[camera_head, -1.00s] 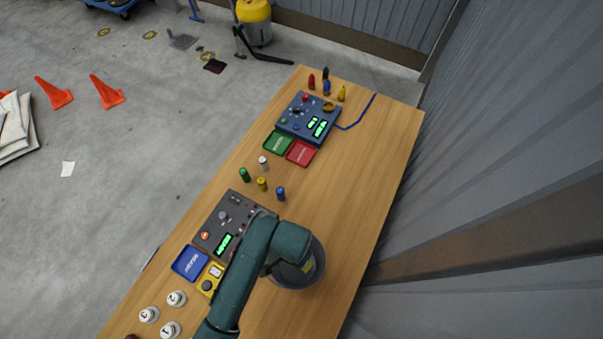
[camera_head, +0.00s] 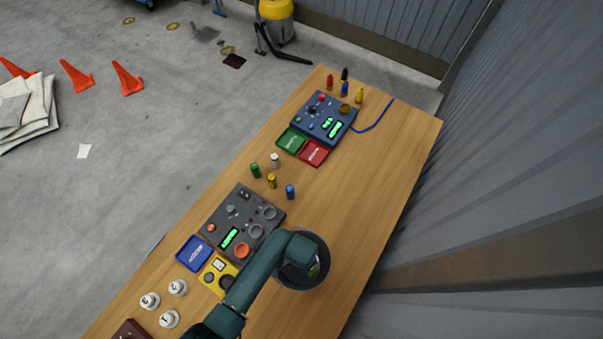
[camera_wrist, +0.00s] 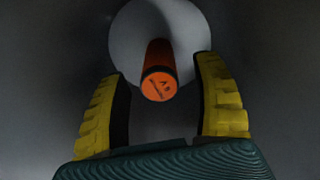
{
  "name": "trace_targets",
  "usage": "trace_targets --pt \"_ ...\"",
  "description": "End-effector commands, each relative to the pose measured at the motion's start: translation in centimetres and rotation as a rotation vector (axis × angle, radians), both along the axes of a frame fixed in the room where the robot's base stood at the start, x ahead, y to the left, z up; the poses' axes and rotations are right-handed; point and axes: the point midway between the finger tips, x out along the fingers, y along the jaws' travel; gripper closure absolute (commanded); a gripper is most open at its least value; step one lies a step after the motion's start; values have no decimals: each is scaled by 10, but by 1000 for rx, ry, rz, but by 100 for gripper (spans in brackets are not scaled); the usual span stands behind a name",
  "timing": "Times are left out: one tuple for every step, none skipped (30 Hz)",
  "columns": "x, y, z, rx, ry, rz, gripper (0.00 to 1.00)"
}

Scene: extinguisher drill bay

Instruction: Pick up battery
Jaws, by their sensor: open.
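An orange cylinder (camera_wrist: 158,70), which looks like the battery, stands with its lettered end facing the wrist camera, over a pale round patch. It appears to be inside the grey round bin (camera_head: 325,272) on the table. My gripper (camera_wrist: 163,72) is open, with one yellow finger on each side of the cylinder. Gaps show between both fingers and the cylinder, so it is not gripped. In the head view my arm's end reaches into the bin, and the fingers and cylinder are hidden there.
The bin wall surrounds my gripper. Left of it are a grey panel (camera_head: 241,222), a yellow device (camera_head: 213,266) and a blue tray (camera_head: 194,254). Several small coloured cylinders, including a blue one (camera_head: 290,192), stand behind. The table's right side (camera_head: 375,185) is clear.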

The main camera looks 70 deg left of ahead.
Motion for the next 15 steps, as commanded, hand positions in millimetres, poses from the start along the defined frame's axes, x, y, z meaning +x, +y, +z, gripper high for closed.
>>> trace_targets --pt "0 0 0 0 0 0 33" --pt "0 0 0 0 0 0 35" --pt "0 0 0 0 0 0 42" --pt "0 0 0 0 0 0 48" --pt "0 0 0 0 0 0 54" --pt "0 0 0 0 0 0 61" --pt "0 0 0 0 0 0 67" --pt "0 0 1 0 0 0 73" --pt "0 0 1 0 0 0 80" --pt "0 0 1 0 0 0 86" --pt "0 0 1 0 0 0 92" --pt "0 0 1 0 0 0 100" --pt "0 0 1 0 0 0 100" --pt "0 0 1 0 0 0 100" --pt "0 0 1 0 0 0 100"
